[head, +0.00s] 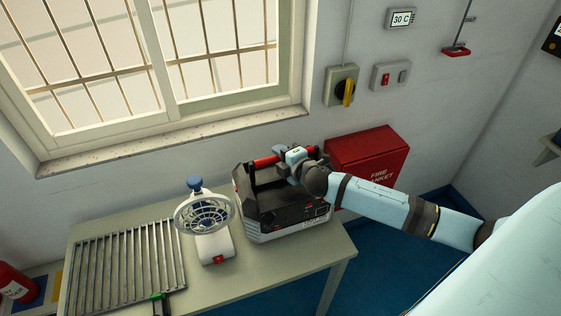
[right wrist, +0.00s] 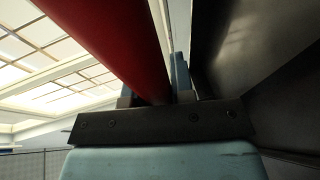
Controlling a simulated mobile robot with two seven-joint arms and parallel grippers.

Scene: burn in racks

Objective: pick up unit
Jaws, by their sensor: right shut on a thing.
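The unit (head: 284,214), a dark grey and light grey box with a red bar handle (head: 266,161) on top, sits near the right end of the table. My right gripper (head: 291,158) is at the handle from above and is shut on it. In the right wrist view the red handle (right wrist: 115,45) runs down between the fingers of the gripper (right wrist: 155,92), beside a dark panel. The unit appears to rest on the tabletop. My left gripper is not in view.
The table (head: 275,265) also holds a white fan (head: 210,222) close left of the unit and a metal grate (head: 125,268). A red fire blanket box (head: 372,152) is behind the unit to the right. A window and wall switches are behind.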

